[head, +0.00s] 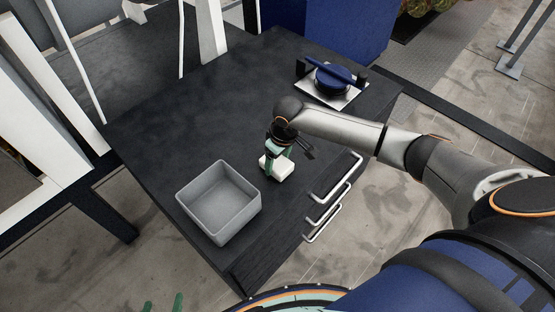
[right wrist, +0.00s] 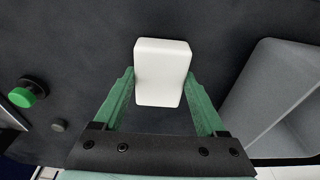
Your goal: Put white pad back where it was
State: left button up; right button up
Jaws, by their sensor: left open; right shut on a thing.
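The white pad (head: 279,169) is a small block with rounded edges, near the front edge of the dark table top (head: 190,110). My right gripper (head: 277,158) points down at it and is shut on it. In the right wrist view the white pad (right wrist: 162,72) sits between the two green fingers of my right gripper (right wrist: 161,92). I cannot tell whether its underside touches the table. My left gripper (head: 163,303) shows only as two green fingertips at the bottom edge of the head view, apart and empty.
An empty grey bin (head: 187,204) stands left of the pad; its wall (right wrist: 255,85) shows in the right wrist view. A blue-topped device on a silver plate (head: 345,98) stands at the back right. A green knob (right wrist: 28,93) shows at left. The table's back left is clear.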

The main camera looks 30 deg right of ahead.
aim_at(282, 166)
jog(key=shift+f, duration=0.2)
jog(key=o, duration=1.2)
jog(key=shift+o, duration=0.2)
jog(key=shift+r, duration=0.15)
notch_tip(282, 166, up, 12)
jog(key=s+p, duration=0.1)
jog(key=shift+s+d+p, duration=0.3)
jog(key=shift+s+p, duration=0.05)
jog(key=shift+p, duration=0.05)
